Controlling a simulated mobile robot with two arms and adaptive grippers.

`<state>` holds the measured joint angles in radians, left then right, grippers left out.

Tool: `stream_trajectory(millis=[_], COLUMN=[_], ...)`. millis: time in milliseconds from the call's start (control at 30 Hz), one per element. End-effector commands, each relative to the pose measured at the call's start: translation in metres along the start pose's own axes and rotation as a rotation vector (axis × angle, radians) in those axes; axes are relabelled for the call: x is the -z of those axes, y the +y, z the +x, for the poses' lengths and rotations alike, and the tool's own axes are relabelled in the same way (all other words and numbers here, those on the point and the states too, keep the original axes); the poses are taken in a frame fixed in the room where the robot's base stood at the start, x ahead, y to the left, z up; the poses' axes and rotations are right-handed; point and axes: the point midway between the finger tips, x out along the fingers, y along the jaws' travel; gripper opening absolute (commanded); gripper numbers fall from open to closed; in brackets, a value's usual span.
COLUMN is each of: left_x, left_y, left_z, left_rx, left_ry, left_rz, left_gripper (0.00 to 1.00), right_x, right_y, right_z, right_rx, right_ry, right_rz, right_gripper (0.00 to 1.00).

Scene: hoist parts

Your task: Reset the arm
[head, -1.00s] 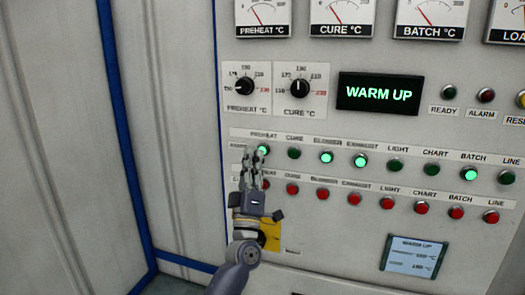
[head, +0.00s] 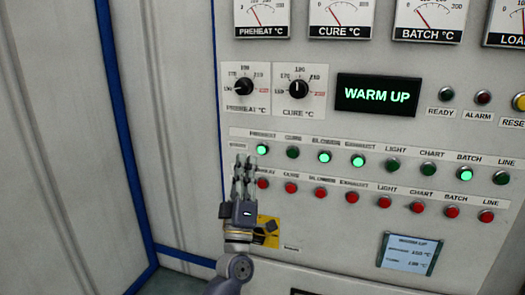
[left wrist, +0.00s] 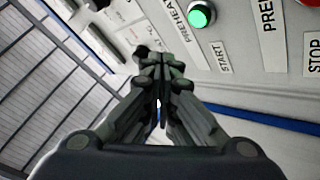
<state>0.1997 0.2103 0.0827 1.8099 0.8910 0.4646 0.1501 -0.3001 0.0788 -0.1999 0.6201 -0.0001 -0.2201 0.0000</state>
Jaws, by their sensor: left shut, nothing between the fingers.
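My left gripper (head: 245,162) is shut and empty in front of the control panel (head: 330,240). In the head view its fingertips are just left of and slightly below the lit green PREHEAT button (head: 262,150). The left wrist view shows the shut fingers (left wrist: 160,68) from behind, with the green button (left wrist: 201,14) beyond them, apart from the tips. A red PREHEAT button (head: 263,183) sits just right of the fingers. My right gripper is not in view.
Rows of green and red buttons run right across the panel, with BLOWER (head: 325,157), EXHAUST (head: 358,160) and BATCH (head: 465,174) lit. Above are two knobs (head: 244,87) and a WARM UP display (head: 377,94). A pale wall with blue edging (head: 120,120) stands at left.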

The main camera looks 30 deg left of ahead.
Motion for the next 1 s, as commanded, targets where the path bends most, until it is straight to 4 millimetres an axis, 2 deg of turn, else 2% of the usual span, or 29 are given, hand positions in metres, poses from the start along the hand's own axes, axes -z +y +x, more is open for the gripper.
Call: stream_trajectory(millis=[267,367,467,567,667,700,767,867,1000], left_x=[-0.001,-0.015,-0.048,-0.092,-0.134,-0.149,-0.168,-0.195,-0.218], left_y=[-0.001,-0.013,-0.041,-0.08,-0.12,-0.135,-0.157,-0.189,-0.226], left_z=[-0.001,-0.009,-0.032,-0.072,-0.124,-0.147,-0.183,-0.248,-0.347], left_rx=[0.002,0.022,0.07,0.132,0.194,0.217,0.25,0.299,0.359], left_ry=[-0.004,-0.042,-0.137,-0.28,-0.437,-0.501,-0.595,-0.752,-0.975], left_rz=[0.002,0.026,0.084,0.168,0.255,0.286,0.331,0.402,0.493], left_gripper=[0.0,0.0,0.0,0.0,0.0,0.0,0.0,0.0,0.0], right_x=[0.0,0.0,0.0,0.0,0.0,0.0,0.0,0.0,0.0], right_y=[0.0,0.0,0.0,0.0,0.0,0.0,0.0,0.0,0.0], right_z=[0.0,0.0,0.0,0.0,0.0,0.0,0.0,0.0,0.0], right_rx=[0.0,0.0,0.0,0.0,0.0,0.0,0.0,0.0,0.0], right_ry=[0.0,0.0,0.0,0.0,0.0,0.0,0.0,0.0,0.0], right_rz=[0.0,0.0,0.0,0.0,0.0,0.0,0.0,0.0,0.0], right_gripper=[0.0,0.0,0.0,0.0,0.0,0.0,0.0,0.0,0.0])
